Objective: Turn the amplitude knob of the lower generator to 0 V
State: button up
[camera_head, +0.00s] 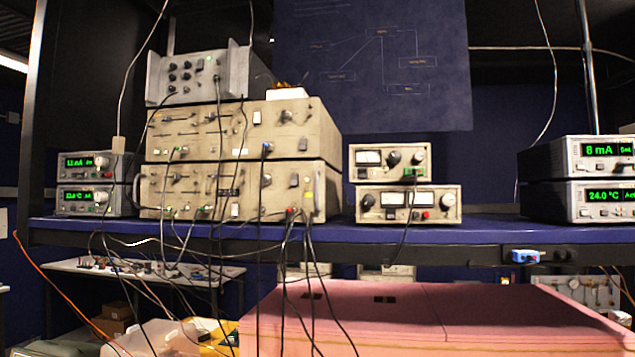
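My gripper is not in view. Two wide beige instruments are stacked on the blue shelf, an upper one (290,142) and a lower one (318,170). The lower one carries several knobs, sockets and plugged cables; a round knob (265,180) sits right of its middle. To the right stand two smaller beige units with meters, an upper one (386,147) and a lower one (420,189). The lower small unit has a dark knob (367,202) at its left. Labels are too small to read, so I cannot tell which unit is the generator or which knob sets amplitude.
Digital displays stand at the left (97,210) and right (598,213). A grey instrument (199,77) tops the beige stack. Dark cables hang over the front of the blue shelf (480,236).

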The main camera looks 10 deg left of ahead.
aim_at(267, 180)
jog(key=i+j, duration=0.1)
jog(key=j, duration=0.4)
jog(key=i+j+z, duration=0.1)
jog(key=j, duration=0.45)
jog(key=i+j, duration=0.1)
jog(key=j, duration=0.4)
jog(key=i+z, duration=0.05)
